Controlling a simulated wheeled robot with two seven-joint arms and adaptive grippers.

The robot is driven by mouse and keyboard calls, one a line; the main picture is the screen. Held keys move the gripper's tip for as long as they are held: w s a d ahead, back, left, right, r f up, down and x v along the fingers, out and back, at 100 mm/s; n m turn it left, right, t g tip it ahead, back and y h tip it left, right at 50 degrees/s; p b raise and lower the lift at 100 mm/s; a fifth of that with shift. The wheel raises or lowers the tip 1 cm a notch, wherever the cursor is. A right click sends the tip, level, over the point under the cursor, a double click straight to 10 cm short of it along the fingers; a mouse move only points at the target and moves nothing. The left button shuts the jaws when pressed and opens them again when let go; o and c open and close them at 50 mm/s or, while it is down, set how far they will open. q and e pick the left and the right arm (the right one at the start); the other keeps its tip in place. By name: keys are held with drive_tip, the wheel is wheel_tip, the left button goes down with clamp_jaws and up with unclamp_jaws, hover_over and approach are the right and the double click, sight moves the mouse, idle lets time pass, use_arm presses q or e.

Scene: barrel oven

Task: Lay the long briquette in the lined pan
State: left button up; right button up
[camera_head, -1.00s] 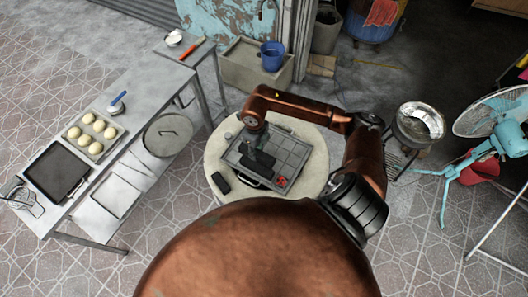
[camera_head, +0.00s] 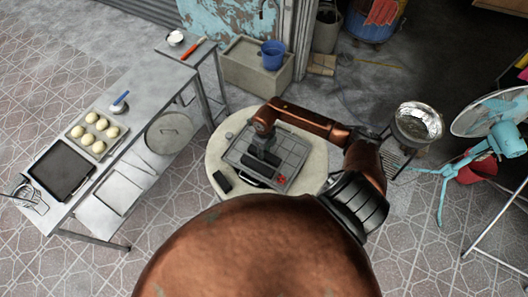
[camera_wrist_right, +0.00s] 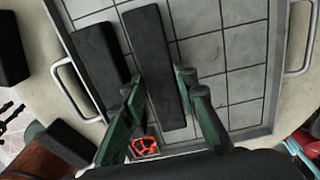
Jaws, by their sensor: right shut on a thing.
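My right gripper (camera_head: 263,152) is over the grey gridded tray on the round table. In the right wrist view, its two green fingers (camera_wrist_right: 160,92) stand on either side of a long black briquette (camera_wrist_right: 150,45) and are shut on it. Whether the briquette touches the tray is hard to tell. A second, shorter black block (camera_wrist_right: 100,62) lies beside it on the tray (camera_wrist_right: 240,75). A round pan with a shiny silver lining (camera_head: 420,121) stands to the right of the table, and no block shows in it. My left gripper is not in view.
Another black block (camera_head: 222,182) lies on the round table (camera_head: 310,186) beside the tray. A red item (camera_wrist_right: 143,147) is near the tray's edge. A turquoise fan (camera_head: 505,140) stands at the right. A metal table (camera_head: 110,140) with dough balls is at the left.

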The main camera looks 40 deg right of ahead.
drive_tip(key=shift+f, duration=0.1)
drive_tip(key=o, duration=0.6)
drive_tip(key=shift+r, duration=0.45)
wheel_tip(320, 180, up, 11)
drive_tip(key=shift+r+b, duration=0.2)
drive_tip(key=shift+b, duration=1.05)
